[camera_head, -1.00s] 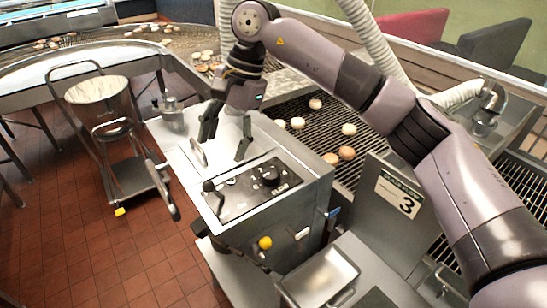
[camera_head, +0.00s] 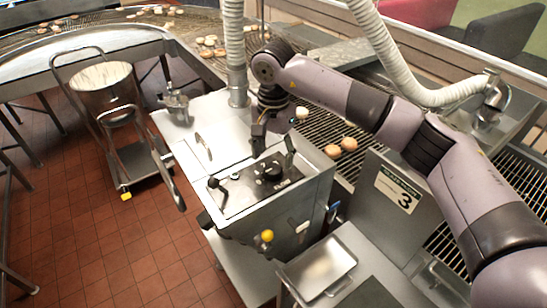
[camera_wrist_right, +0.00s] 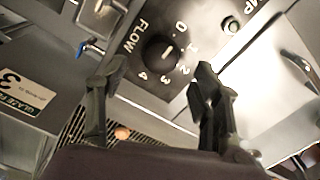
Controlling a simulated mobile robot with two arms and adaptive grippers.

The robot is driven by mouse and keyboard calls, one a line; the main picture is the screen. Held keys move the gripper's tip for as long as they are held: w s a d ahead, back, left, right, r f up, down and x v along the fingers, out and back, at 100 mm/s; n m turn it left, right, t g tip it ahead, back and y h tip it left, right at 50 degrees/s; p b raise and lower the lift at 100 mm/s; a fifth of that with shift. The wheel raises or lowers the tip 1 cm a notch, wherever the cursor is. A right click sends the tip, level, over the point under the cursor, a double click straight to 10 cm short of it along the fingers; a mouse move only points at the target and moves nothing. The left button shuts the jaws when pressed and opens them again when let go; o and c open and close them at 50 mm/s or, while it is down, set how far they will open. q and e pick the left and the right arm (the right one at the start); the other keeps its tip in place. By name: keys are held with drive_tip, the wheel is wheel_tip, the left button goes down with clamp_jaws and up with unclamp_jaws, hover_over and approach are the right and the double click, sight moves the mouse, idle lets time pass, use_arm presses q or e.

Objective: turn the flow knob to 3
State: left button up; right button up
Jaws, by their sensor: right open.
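The flow knob (camera_head: 271,172) is a black round knob on the dark control panel (camera_head: 240,193) on top of the steel machine. In the right wrist view the knob (camera_wrist_right: 161,52) shows a light pointer mark, with the word FLOW and numbers from 0 to 4 around it. I cannot tell for certain which number the mark faces. My right gripper (camera_head: 272,143) is open and empty, just above and behind the knob. In the right wrist view its two fingers (camera_wrist_right: 155,90) stand apart, with the knob seen beyond the gap. My left gripper is not in view.
A black lever (camera_head: 215,184) stands on the panel left of the knob. A yellow ball knob (camera_head: 267,236) is on the machine's front. A sign with a 3 (camera_head: 398,190) is at right. A metal tray (camera_head: 318,268) lies in front, and a cart with a bucket (camera_head: 103,88) stands left.

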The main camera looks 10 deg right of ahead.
sight(273, 168)
wheel_tip(273, 168, down, 3)
drive_tip(key=shift+f+p, duration=0.2)
drive_tip(key=shift+p, duration=0.4)
drive_tip(key=shift+f, duration=0.45)
drive_tip(key=c, duration=1.2)
drive_tip(key=shift+o, duration=0.2)
